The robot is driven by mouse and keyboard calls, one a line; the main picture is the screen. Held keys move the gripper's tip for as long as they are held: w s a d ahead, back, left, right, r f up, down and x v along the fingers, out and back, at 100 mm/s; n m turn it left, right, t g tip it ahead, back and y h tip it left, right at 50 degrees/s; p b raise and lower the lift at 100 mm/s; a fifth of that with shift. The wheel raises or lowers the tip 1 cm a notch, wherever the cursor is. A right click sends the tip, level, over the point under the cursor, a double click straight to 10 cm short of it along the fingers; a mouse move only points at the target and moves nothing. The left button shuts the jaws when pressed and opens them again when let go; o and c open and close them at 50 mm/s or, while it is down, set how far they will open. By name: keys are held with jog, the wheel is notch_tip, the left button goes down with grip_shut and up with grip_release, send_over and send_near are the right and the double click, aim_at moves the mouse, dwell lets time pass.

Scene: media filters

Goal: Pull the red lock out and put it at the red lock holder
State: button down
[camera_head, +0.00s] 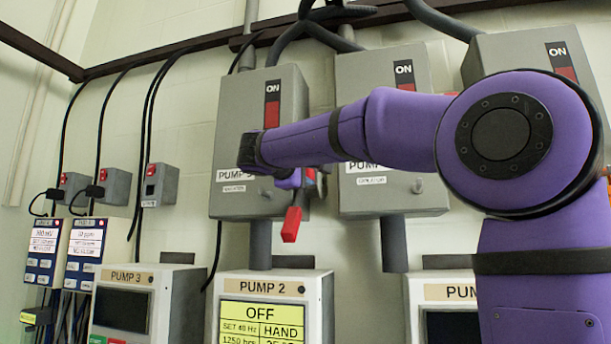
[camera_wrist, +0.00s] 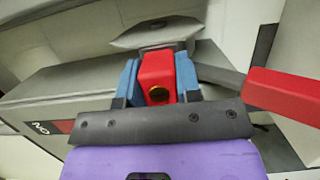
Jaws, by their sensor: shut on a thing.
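The red lock (camera_wrist: 157,77) has a brass-coloured keyhole on its end. In the wrist view it sits between the two blue fingertips of my gripper (camera_wrist: 158,80), which is shut on it. In the head view my gripper (camera_head: 308,180) is at the right side of the middle grey switch box (camera_head: 232,140), mostly hidden by my purple arm. I cannot tell whether the lock's shackle is still in the box. I cannot pick out the red lock holder in either view.
A lever with a red grip (camera_head: 291,225) hangs just below my gripper; it also shows close at the right in the wrist view (camera_wrist: 288,97). Another grey switch box (camera_head: 385,80) stands to the right. The PUMP 2 panel (camera_head: 262,305) is below. Bare wall lies between the boxes.

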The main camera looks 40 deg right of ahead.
jog(key=shift+s+a, duration=0.1)
jog(key=shift+a, duration=0.1)
jog(key=shift+s+a, duration=0.15)
dwell(0.3)
jog(key=c, duration=1.3)
grip_release()
jog(key=shift+c, duration=0.2)
grip_shut()
jog(key=v, duration=0.3)
jog(key=shift+s+a, duration=0.2)
jog(key=shift+s, duration=0.4)
